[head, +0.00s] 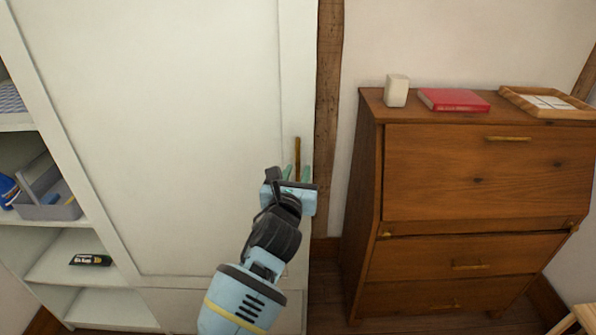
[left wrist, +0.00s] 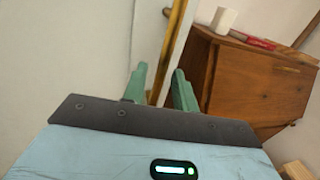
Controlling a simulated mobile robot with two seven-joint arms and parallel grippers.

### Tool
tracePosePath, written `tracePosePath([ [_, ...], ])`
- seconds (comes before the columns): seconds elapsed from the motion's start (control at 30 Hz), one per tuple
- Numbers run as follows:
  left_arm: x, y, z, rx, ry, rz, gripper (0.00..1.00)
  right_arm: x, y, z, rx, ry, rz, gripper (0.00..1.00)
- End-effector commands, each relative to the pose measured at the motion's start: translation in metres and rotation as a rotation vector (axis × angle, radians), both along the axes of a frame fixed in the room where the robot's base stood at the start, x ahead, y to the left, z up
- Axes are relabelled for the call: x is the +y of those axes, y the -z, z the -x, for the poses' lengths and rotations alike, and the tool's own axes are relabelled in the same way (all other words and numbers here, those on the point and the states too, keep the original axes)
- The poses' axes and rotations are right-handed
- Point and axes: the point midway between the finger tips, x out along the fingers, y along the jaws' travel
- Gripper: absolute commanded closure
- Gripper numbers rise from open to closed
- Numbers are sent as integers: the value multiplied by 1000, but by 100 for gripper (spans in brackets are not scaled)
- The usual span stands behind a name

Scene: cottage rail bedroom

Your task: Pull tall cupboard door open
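The tall cupboard door (head: 150,130) is a large pale panel and looks closed. Its upright brass handle (head: 297,150) is near the door's right edge. My left gripper (head: 296,174) is at the handle's lower part, in front of the door. In the left wrist view, the green fingers of the left gripper (left wrist: 159,88) are apart, and the brass handle (left wrist: 172,45) runs up through the gap between them. I cannot tell whether either finger touches it. The handle's lower end is hidden by the gripper. My right gripper is not in view.
Open shelves (head: 75,250) on the left hold a grey caddy (head: 52,208) and a small dark box (head: 90,260). A wooden bureau (head: 480,180) stands to the right, with a white object (head: 396,91), red book (head: 453,100) and wooden tray (head: 548,102) on top. A narrow floor gap separates cupboard and bureau.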

Motion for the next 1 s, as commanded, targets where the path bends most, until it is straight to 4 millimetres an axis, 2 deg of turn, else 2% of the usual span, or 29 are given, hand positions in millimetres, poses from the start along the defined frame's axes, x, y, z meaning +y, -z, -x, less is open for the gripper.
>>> tracePosePath([
  [0.2,-3,1,-13,2,1,2,71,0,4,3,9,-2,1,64],
  [0.47,-3,0,-15,0,1,2,71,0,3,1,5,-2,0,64],
  [0.53,-3,0,-15,0,1,2,77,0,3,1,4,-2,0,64],
  [0.7,-3,0,-14,0,1,2,99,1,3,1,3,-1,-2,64],
  [1.0,-3,0,-14,0,1,2,100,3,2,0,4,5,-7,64],
])
